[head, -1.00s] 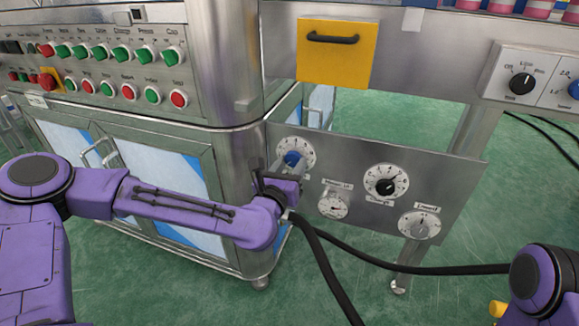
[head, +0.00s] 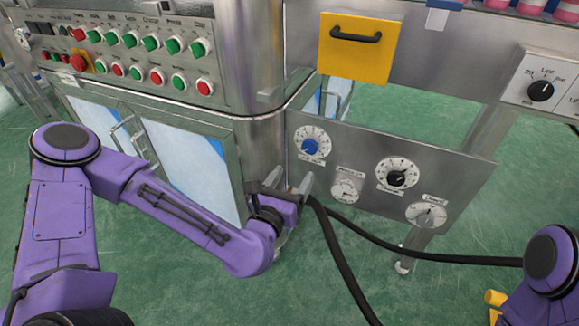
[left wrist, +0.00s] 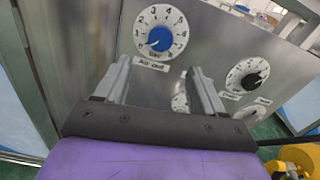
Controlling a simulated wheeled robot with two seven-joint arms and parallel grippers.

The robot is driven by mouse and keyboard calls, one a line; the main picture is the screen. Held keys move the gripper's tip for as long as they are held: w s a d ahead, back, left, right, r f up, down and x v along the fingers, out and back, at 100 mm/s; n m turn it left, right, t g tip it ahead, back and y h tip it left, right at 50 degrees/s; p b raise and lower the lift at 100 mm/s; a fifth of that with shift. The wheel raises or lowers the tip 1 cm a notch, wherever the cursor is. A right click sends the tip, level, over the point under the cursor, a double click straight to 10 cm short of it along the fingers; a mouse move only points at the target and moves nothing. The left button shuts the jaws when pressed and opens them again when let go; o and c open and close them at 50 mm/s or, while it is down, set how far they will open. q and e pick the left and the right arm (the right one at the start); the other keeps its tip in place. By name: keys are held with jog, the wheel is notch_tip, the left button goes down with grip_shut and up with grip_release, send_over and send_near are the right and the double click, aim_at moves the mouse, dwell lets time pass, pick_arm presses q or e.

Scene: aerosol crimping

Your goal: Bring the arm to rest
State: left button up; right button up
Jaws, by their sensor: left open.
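My left gripper (head: 290,186) is open and empty in front of the grey dial panel (head: 340,152), below and left of the blue knob (head: 310,146). In the left wrist view its two fingers (left wrist: 158,85) stand wide apart, with nothing between them but the panel. The blue knob (left wrist: 159,39) sits on a white numbered dial beyond the fingertips, apart from them. My left arm is bent at the elbow and reaches in from the left. Part of my right arm shows at the lower right of the head view; its gripper is not in view.
A steel cabinet with rows of red and green buttons (head: 150,60) stands left of the panel. Black hoses (head: 340,260) run below the gripper. Green floor is open.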

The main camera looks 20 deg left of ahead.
pick_arm(q)
jog(key=shift+s+p, duration=0.45)
jog(key=shift+s, duration=0.05)
pick_arm(e)
notch_tip(320, 180, up, 2)
